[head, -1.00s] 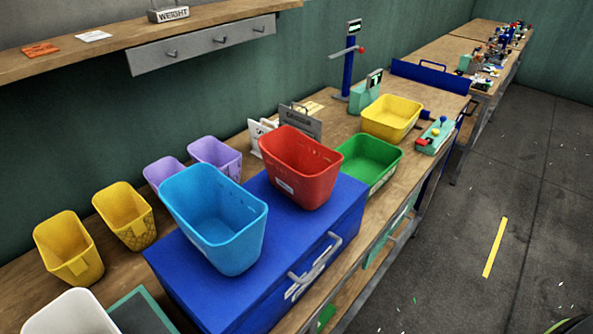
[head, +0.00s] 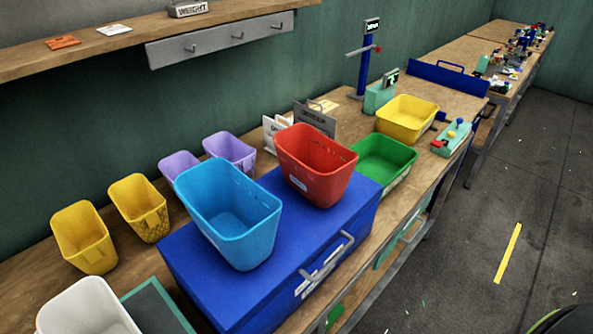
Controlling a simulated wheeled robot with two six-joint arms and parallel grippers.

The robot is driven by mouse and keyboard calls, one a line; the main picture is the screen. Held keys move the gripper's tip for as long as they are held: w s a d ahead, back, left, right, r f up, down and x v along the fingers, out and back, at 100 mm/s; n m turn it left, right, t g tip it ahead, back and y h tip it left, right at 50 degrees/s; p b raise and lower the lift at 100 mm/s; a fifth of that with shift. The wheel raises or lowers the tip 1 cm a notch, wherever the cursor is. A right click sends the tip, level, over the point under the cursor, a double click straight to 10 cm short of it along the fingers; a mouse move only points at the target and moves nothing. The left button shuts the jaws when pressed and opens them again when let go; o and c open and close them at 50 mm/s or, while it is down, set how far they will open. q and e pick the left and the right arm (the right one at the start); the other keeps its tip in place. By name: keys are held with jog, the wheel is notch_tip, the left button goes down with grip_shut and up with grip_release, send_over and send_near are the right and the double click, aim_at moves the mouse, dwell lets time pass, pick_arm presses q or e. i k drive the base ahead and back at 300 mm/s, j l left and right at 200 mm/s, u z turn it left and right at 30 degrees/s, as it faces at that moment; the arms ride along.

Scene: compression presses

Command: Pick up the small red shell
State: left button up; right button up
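I cannot make out a small red shell in the head view. A large red bin (head: 312,172) stands upright on a blue chest (head: 345,205) on the workbench, beside a light blue bin (head: 228,215). Small mixed parts (head: 515,62) lie on the far benches, too small to tell apart. The insides of several bins are only partly visible. Neither of my grippers is in view.
Yellow bins (head: 83,237), purple bins (head: 230,150) and a white bin (head: 80,310) stand on the bench (head: 20,285). A green bin (head: 388,158), a yellow bin (head: 407,118) and a teal press (head: 380,97) are farther back.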

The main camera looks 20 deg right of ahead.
aim_at(322, 177)
jog(key=i+l+u, duration=0.1)
jog(key=l+u, duration=0.55)
jog(key=u, duration=0.15)
jog(key=l+u, duration=0.1)
jog(key=l, duration=0.45)
jog(key=l+u, duration=0.15)
jog(key=l, duration=0.4)
jog(key=k+l+u, duration=0.1)
jog(key=l, duration=0.4)
jog(key=k+l+u, duration=0.15)
jog(key=l, duration=0.4)
jog(key=i, duration=0.05)
